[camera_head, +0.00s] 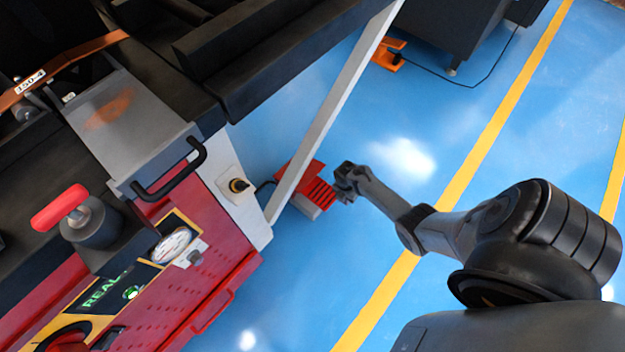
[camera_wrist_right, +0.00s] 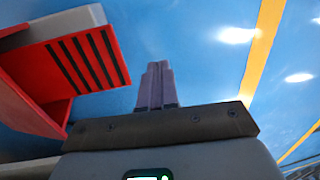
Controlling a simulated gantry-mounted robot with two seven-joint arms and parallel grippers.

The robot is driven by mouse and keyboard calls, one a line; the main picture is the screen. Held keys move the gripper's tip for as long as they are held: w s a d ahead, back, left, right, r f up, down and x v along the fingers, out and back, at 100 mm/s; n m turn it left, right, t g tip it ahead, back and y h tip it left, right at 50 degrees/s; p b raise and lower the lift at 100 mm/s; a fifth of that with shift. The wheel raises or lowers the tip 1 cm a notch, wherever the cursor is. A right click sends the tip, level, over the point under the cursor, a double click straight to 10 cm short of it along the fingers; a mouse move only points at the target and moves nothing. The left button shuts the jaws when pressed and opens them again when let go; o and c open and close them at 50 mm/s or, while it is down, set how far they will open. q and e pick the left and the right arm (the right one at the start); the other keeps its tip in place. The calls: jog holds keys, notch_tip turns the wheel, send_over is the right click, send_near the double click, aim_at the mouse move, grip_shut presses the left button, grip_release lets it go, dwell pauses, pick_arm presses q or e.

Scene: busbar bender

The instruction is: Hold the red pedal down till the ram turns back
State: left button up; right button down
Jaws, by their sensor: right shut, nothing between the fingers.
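The red pedal (camera_head: 319,193) stands low on the floor by the machine, with dark stripes across its tread and a grey part at its base. A slanting grey bar covers part of it in the head view. My right gripper (camera_head: 346,181) is just right of the pedal. In the right wrist view the striped pedal tread (camera_wrist_right: 88,62) lies left of my right gripper (camera_wrist_right: 157,68), with blue floor between them. The fingers are shut together and empty. I cannot make out the ram for certain. My left gripper is not in view.
The red and black bender (camera_head: 215,240) fills the left side, with a red knob (camera_head: 60,207), a gauge (camera_head: 171,246) and a copper bar (camera_head: 70,62) labelled 150-4. An orange pedal (camera_head: 388,55) with a cable lies farther back. Blue floor (camera_head: 440,110) is clear on the right.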

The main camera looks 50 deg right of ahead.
notch_tip(320, 180, up, 5)
jog(key=t+p, duration=0.1)
send_over(326, 195)
jog(key=s, duration=0.3)
jog(key=shift+w+r, duration=0.85)
jog(key=shift+w, duration=0.7)
pick_arm(q)
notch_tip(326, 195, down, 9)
jog(key=b, duration=1.1)
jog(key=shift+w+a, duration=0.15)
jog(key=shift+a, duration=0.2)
pick_arm(e)
jog(key=shift+t, duration=0.3)
jog(key=f, duration=1.3)
jog(key=shift+a+f, duration=0.2)
